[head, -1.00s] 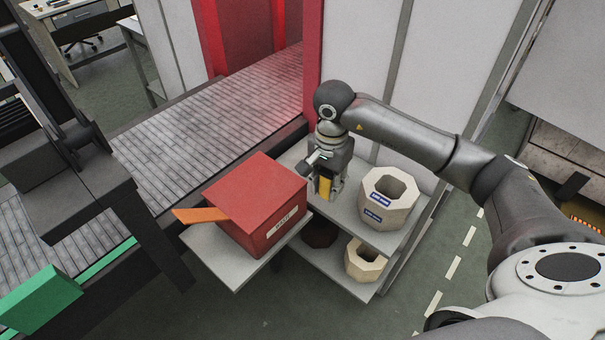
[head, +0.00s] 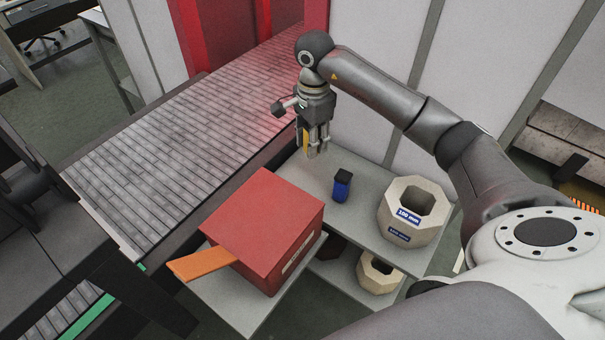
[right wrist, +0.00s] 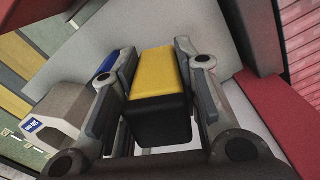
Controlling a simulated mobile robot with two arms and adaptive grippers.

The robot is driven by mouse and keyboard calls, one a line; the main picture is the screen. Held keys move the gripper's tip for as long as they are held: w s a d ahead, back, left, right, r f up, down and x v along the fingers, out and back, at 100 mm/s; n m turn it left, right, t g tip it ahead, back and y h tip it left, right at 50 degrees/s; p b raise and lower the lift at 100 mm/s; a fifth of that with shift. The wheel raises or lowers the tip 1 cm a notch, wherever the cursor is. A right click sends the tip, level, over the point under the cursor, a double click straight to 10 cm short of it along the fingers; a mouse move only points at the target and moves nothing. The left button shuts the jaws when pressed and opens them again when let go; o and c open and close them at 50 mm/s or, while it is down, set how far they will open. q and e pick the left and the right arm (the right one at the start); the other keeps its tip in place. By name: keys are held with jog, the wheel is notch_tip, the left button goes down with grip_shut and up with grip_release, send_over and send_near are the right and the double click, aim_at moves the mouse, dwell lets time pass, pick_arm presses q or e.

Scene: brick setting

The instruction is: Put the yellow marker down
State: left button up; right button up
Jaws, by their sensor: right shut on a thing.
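The yellow marker (head: 306,143), a thick block with a black end, is held in my right gripper (head: 315,152) above the back left part of the grey upper shelf (head: 365,180). In the right wrist view the marker (right wrist: 158,72) sits between the two finger pads of the right gripper (right wrist: 155,85), which is shut on it. In the head view the fingers hide much of the marker. It appears held clear of the shelf, but the exact gap is hard to tell. My left gripper is not in view.
A blue marker with a black top (head: 342,188) stands on the shelf, right of my gripper. A beige octagonal pot (head: 408,230) stands further right. A red box (head: 262,225) with an orange strip (head: 203,264) is in front. A roller conveyor (head: 170,145) runs at left.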

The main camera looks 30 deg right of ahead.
jog(key=f, duration=0.2)
jog(key=f+p, duration=0.1)
jog(key=f, duration=0.3)
jog(key=shift+s, duration=0.35)
jog(key=shift+w+f+p, duration=0.1)
jog(key=shift+f+p, duration=0.2)
jog(key=shift+f, duration=0.5)
notch_tip(320, 180, down, 3)
jog(key=shift+r, duration=0.15)
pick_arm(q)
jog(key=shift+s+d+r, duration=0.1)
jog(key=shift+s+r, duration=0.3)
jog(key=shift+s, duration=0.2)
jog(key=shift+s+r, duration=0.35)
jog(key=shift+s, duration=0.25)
pick_arm(e)
jog(key=o, duration=0.8)
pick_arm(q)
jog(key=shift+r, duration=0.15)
pick_arm(e)
notch_tip(320, 180, up, 11)
jog(key=shift+r+b, duration=0.1)
jog(key=shift+b, duration=0.95)
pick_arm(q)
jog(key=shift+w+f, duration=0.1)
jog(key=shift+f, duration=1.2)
pick_arm(e)
jog(key=shift+r, duration=0.45)
